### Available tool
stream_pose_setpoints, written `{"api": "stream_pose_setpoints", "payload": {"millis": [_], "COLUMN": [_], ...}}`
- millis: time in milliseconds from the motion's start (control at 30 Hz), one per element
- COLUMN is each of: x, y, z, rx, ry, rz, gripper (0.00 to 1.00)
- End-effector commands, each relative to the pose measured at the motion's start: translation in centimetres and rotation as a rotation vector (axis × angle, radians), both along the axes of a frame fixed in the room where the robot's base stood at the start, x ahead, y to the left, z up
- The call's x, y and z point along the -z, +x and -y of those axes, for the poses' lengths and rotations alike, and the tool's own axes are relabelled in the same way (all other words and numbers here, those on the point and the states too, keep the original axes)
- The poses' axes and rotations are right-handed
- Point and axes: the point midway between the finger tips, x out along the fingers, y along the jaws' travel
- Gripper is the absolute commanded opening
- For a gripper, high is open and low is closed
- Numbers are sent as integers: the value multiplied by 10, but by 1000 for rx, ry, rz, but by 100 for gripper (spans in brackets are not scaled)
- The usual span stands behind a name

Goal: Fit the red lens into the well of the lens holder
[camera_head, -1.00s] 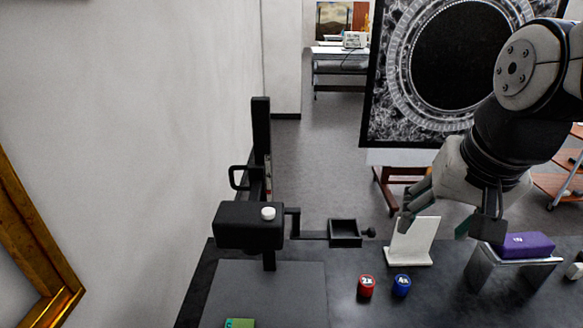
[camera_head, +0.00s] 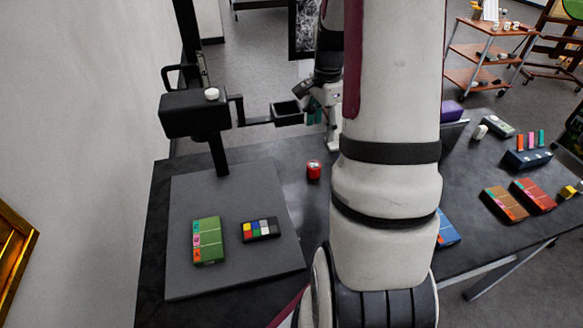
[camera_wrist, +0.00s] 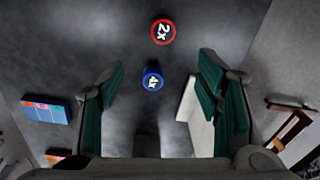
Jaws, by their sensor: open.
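The red lens (camera_head: 313,170), a short cylinder, stands on the dark table. It shows in the wrist view (camera_wrist: 163,32) marked 2x. The lens holder (camera_head: 288,113) is a square black frame on the side arm of the black stand; its well looks empty. My gripper (camera_wrist: 160,66) is open and empty. In the wrist view its fingers lie to either side of the blue lens (camera_wrist: 152,82), with the red lens farther up the picture. In the head view my arm hides much of the gripper and all of the blue lens.
A white stand (camera_wrist: 196,118) is close to the right finger in the wrist view. The black stand's head (camera_head: 192,116) rises over a grey board bearing a green box (camera_head: 208,240) and a colour chart (camera_head: 260,230). Boxes lie at right. Table between board and red lens is clear.

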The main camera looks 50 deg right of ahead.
Motion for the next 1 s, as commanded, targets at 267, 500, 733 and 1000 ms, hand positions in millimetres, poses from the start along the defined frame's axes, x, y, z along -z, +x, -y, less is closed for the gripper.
{"api": "stream_pose_setpoints", "payload": {"millis": [267,500,733,1000], "x": [12,23,66,96], "y": [-3,-4,-3,-2], "z": [10,9,9,10], "rx": [50,51,49,49], "ry": [8,11,13,11], "rz": [-9,-12,-12,-10], "gripper": [59,59,59,59]}}
